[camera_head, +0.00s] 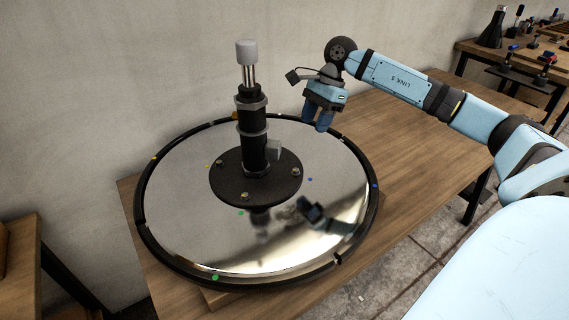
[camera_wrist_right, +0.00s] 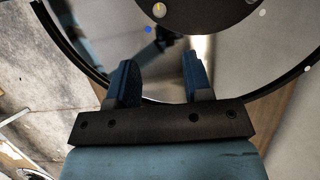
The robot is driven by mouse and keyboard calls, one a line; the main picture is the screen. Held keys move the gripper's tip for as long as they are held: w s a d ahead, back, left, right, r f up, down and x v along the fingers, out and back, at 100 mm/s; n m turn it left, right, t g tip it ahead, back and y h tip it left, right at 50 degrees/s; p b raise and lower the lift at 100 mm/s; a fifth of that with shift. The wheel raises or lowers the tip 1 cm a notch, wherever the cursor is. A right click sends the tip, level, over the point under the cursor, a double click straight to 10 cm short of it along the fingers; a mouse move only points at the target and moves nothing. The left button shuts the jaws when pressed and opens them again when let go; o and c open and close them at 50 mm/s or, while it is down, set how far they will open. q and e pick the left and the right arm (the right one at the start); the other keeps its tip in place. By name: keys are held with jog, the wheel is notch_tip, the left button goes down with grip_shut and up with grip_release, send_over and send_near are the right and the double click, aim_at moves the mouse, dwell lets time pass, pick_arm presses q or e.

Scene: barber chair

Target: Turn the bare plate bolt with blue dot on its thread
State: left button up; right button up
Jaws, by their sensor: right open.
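The chair base is a mirror-like disc (camera_head: 180,215) with a black rim. On it sits a round black plate (camera_head: 230,188), also at the top of the right wrist view (camera_wrist_right: 215,12). A bare bolt (camera_head: 297,172) stands near the plate's right edge, with a blue dot (camera_head: 310,179) on the disc just outside it. In the right wrist view the bolt (camera_wrist_right: 159,10) and blue dot (camera_wrist_right: 148,29) lie beyond the fingertips. My right gripper (camera_head: 319,128) is open and empty above the disc's far right side, apart from the bolt. My left gripper is not in view.
A black column (camera_head: 253,140) with a grey cap rises from the plate, and a small grey block (camera_head: 274,150) stands beside it. Other bolts sit on the plate, including a front one (camera_head: 245,195). The wooden table (camera_head: 415,160) is clear on the right.

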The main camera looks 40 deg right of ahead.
aim_at(296, 171)
jog(key=b+x, duration=0.1)
jog(key=x, duration=1.2)
jog(key=shift+s+b, duration=0.1)
jog(key=shift+b, duration=0.2)
jog(key=shift+c, duration=0.2)
grip_shut()
